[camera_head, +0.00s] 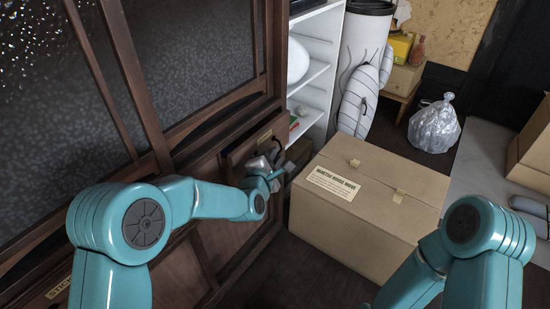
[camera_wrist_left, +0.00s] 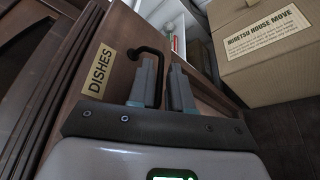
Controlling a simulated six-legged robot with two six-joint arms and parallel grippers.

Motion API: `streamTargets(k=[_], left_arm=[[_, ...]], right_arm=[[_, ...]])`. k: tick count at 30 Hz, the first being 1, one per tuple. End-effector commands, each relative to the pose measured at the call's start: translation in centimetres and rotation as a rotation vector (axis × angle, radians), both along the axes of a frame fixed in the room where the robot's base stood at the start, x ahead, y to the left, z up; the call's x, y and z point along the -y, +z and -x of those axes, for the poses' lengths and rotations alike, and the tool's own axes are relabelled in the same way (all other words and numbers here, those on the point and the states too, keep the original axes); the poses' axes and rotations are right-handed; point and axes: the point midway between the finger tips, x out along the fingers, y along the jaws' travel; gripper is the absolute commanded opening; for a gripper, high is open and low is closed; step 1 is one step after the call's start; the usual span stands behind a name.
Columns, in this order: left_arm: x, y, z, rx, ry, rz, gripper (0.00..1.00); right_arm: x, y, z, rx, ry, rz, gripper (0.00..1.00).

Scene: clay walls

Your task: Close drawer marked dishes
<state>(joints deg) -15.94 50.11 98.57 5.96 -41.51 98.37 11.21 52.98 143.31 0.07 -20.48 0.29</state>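The brown wooden drawer (camera_head: 238,157) is in the dark cabinet at the left of the head view. In the left wrist view its front carries a tan label (camera_wrist_left: 99,70) reading DISHES. A black curved handle (camera_wrist_left: 150,51) sticks out from the drawer front beside the label. My left gripper (camera_wrist_left: 163,66) is at this handle, with its two grey fingers a narrow gap apart and part of the handle between them. Whether they grip it is unclear. In the head view the left gripper (camera_head: 280,165) is in front of the drawer. My right gripper is out of view.
A large cardboard box (camera_head: 370,208) stands on the floor right of the drawer. White shelves (camera_head: 318,70) stand behind the cabinet, with a wrapped roll (camera_head: 366,50) beside them. A silver bag (camera_head: 435,125) lies farther back. A narrow floor strip separates cabinet and box.

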Motion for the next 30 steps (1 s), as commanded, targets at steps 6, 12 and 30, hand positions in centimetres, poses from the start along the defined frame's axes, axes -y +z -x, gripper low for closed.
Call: streamTargets(k=[6,12,30], left_arm=[[0.3,-0.2,-1.1,0.000,0.000,0.001,0.19],[0.3,-0.2,-1.0,-0.001,-0.001,0.000,0.19],[-3.0,-0.2,-3.4,0.003,0.002,0.000,0.00]], right_arm=[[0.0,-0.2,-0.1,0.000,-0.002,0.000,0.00],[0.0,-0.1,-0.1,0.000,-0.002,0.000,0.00],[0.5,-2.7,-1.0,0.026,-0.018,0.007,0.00]])
